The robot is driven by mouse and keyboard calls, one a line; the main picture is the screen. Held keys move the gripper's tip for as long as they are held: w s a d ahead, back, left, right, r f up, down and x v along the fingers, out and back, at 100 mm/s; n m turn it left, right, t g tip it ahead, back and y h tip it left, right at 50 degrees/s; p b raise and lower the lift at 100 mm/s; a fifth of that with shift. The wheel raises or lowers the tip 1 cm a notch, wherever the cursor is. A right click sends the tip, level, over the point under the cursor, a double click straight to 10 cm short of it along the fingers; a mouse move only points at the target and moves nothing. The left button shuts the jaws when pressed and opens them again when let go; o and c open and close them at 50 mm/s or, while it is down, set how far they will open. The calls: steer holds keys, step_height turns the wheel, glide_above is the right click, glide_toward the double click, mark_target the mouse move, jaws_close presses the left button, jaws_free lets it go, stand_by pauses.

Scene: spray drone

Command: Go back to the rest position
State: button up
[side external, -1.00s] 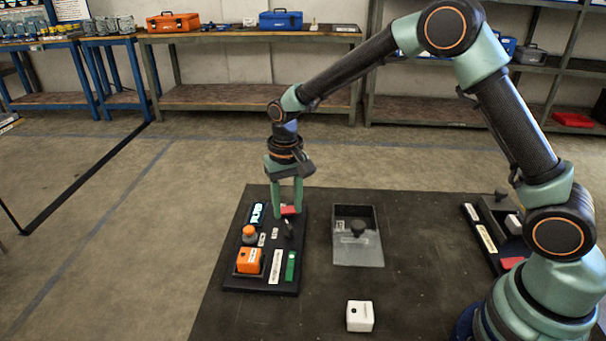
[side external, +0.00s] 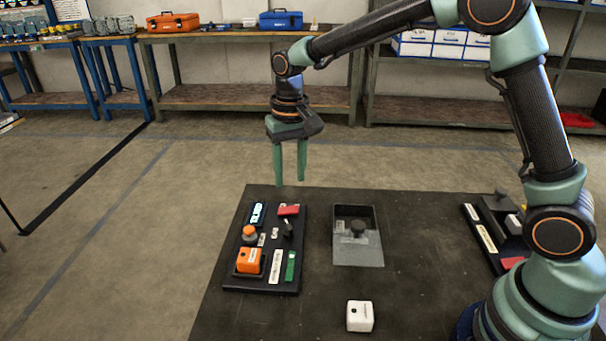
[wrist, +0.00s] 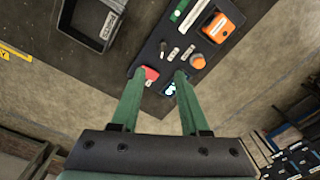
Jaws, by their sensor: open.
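My gripper (side external: 290,181) is open and empty, with its two green fingers pointing down. It hangs in the air above the far edge of the dark control panel (side external: 231,278). In the wrist view my gripper (wrist: 155,88) shows its fingers apart, with the panel beyond the tips. The panel also carries an orange box (side external: 249,260), an orange knob (side external: 249,231), a green piece (side external: 291,264) and a small lit display (side external: 257,213).
A grey tray (side external: 358,257) with a dark knob lies right of the panel. A white cube (side external: 360,316) stands near the front. Another dark panel (side external: 484,232) is at the right. The table between these is clear. Workbenches (side external: 240,37) stand far behind.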

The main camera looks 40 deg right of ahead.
steer(key=s+d+r+n+t, duration=0.1)
steer(key=s+d+r, duration=0.3)
steer(key=s, duration=0.4)
steer(key=s+d+r+n+t, duration=0.2)
steer(key=s+d+r+t, duration=0.2)
steer(key=s, duration=0.5)
steer(key=shift+s+d+r, duration=0.15)
steer(key=shift+r, duration=0.35)
steer(key=m+g, duration=0.3)
steer(key=g, duration=0.2)
glide_above(288, 224)
step_height(288, 224, down, 11)
step_height(288, 224, down, 11)
steer(key=shift+f, duration=0.2)
